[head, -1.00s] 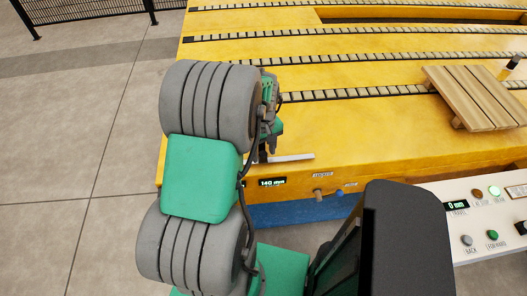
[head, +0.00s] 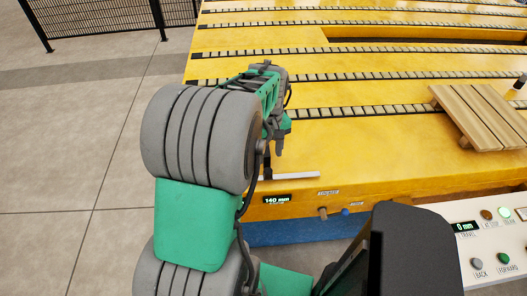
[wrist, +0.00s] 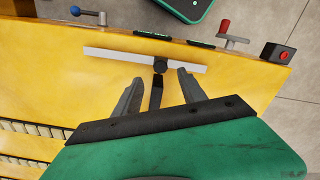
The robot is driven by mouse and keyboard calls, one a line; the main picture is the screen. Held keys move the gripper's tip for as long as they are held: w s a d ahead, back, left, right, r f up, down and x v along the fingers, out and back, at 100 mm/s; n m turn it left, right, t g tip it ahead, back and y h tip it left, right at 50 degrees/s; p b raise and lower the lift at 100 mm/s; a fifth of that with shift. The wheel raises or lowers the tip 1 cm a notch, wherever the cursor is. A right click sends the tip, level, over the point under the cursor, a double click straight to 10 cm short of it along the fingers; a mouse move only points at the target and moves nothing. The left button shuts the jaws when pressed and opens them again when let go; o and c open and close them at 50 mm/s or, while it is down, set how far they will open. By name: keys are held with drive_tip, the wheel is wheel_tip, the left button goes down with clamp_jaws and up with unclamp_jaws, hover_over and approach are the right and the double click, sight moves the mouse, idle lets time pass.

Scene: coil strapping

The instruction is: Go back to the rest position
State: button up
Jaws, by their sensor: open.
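My gripper (head: 272,148) is over the front left part of the yellow table (head: 380,150) in the head view, partly hidden behind my own arm. In the wrist view my gripper (wrist: 157,83) shows two grey fingers spread apart with nothing held between them. The same bar shows in the head view (head: 298,175).
A slatted wooden pallet (head: 478,115) lies on the table at the right. Rows of rollers (head: 370,111) cross the table. A white control panel (head: 490,240) with buttons is at the front right. A display reading 140 mm (head: 277,199) is on the table's front. Black fencing (head: 100,20) stands at the back left.

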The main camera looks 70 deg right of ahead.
drive_tip(key=m, duration=0.2)
drive_tip(key=shift+d+m, duration=0.15)
drive_tip(key=shift+m, duration=0.15)
drive_tip(key=a+f+m, duration=0.3)
drive_tip(key=a+m, duration=0.1)
drive_tip(key=a, duration=0.3)
drive_tip(key=w+a+r+n+t+h, duration=0.1)
drive_tip(key=w+a+r+n, duration=0.3)
drive_tip(key=w+a, duration=0.55)
drive_tip(key=w+a+r+n, duration=0.3)
drive_tip(key=w+a+n, duration=0.2)
drive_tip(key=w+a, duration=0.45)
drive_tip(key=w+a+r+n+t, duration=0.1)
drive_tip(key=w+a+r+n, duration=0.1)
drive_tip(key=a, duration=0.5)
drive_tip(key=w+a+r+n+t+y, duration=0.1)
drive_tip(key=w+a+n, duration=0.3)
drive_tip(key=a, duration=0.4)
drive_tip(key=shift+w+a+r+n+t, duration=0.15)
drive_tip(key=shift+w+r+n+t, duration=0.15)
drive_tip(key=shift+w+r+n, duration=0.25)
drive_tip(key=shift+s+r, duration=0.1)
drive_tip(key=shift+s, duration=0.05)
